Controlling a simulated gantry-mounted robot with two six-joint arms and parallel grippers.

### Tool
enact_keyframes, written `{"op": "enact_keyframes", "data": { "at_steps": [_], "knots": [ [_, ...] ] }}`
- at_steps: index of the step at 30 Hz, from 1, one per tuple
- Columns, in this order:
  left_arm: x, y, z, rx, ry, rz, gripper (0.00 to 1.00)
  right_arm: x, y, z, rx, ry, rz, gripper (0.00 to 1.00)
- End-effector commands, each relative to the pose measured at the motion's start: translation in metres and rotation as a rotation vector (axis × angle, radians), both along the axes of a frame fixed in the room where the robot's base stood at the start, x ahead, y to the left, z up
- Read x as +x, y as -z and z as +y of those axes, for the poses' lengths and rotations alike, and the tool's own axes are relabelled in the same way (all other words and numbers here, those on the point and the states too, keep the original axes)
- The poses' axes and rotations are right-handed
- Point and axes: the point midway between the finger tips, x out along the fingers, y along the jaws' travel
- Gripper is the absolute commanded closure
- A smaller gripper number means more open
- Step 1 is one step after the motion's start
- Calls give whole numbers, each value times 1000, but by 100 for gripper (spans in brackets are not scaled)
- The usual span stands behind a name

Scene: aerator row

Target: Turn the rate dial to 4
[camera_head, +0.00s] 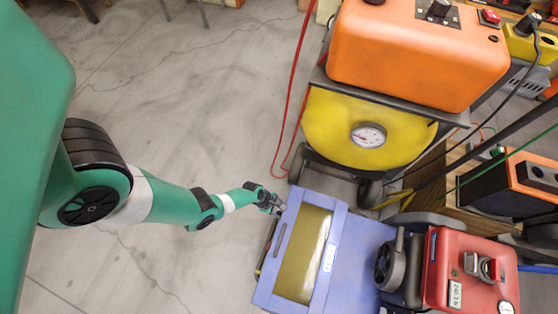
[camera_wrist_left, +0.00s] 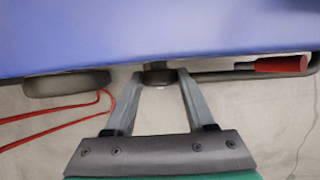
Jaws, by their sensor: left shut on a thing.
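My left gripper (camera_head: 276,208) is at the left edge of the blue machine (camera_head: 365,250) in the head view. In the left wrist view the two grey fingers (camera_wrist_left: 159,78) are shut on a small dark round knob (camera_wrist_left: 158,76), which appears to be the rate dial. It sits at the edge of the blue body (camera_wrist_left: 160,35), one finger on each side. No numbers or pointer on it can be read. In the head view the knob is hidden by the gripper and the machine's edge. My right gripper is in neither view.
A red-handled lever (camera_wrist_left: 282,65) lies right of the fingers in the wrist view, and a dark wheel (camera_wrist_left: 68,83) lies left. A red hose (camera_head: 292,95) runs along the floor. A yellow tank (camera_head: 335,115) stands behind the blue machine. The concrete floor (camera_head: 200,90) is largely clear.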

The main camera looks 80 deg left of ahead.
Motion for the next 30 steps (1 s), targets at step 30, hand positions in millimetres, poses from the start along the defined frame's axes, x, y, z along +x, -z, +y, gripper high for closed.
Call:
{"op": "enact_keyframes", "data": {
  "at_steps": [30],
  "knots": [
    [-7,5,-9,455,3,-274,100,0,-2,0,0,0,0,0]
  ]
}}
